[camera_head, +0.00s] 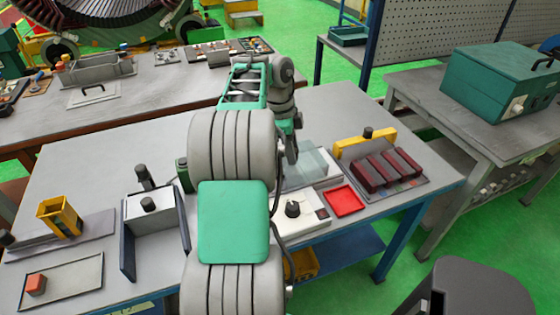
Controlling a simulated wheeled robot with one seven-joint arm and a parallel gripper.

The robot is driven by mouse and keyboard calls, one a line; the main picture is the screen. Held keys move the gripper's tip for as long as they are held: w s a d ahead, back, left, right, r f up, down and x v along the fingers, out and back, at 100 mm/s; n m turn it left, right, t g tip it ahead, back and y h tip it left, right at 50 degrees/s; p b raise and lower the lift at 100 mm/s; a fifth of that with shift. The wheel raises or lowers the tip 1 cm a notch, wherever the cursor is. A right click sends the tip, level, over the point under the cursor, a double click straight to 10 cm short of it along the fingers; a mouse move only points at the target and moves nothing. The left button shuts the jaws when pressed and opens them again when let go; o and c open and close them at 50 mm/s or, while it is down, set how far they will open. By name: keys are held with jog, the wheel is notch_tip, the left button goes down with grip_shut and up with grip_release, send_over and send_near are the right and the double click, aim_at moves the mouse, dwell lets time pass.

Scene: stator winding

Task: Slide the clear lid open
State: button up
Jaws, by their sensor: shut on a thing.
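The clear lid (312,166) is a pale see-through panel on a white box (318,207), right of my arm on the workbench. The box has a black knob (292,209) on its front part. My gripper (292,156) points down at the lid's left side and is shut on it. The fingertips are small and partly hidden, so the exact grip point is unclear. My arm covers the lid's left part and the left side of the box.
A red tray (344,201) and a yellow-handled rack of dark red blocks (388,170) stand close on the right. A grey fixture with a black knob (155,225) and a yellow holder (60,216) stand left. A grey bench (105,104) lies behind.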

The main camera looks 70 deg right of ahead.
aim_at(311, 154)
jog(key=shift+s+d+f+p, duration=0.3)
jog(key=shift+s+d+p, duration=0.15)
jog(key=shift+s+d, duration=0.6)
jog(key=shift+s+d+f+p, duration=0.25)
jog(key=shift+s+d+p, duration=0.15)
jog(key=shift+s+d, duration=0.6)
jog(key=o, duration=0.8)
jog(key=shift+f, duration=0.1)
notch_tip(311, 154, up, 7)
jog(key=p, duration=0.5)
jog(key=shift+d, duration=0.15)
jog(key=shift+f, duration=0.1)
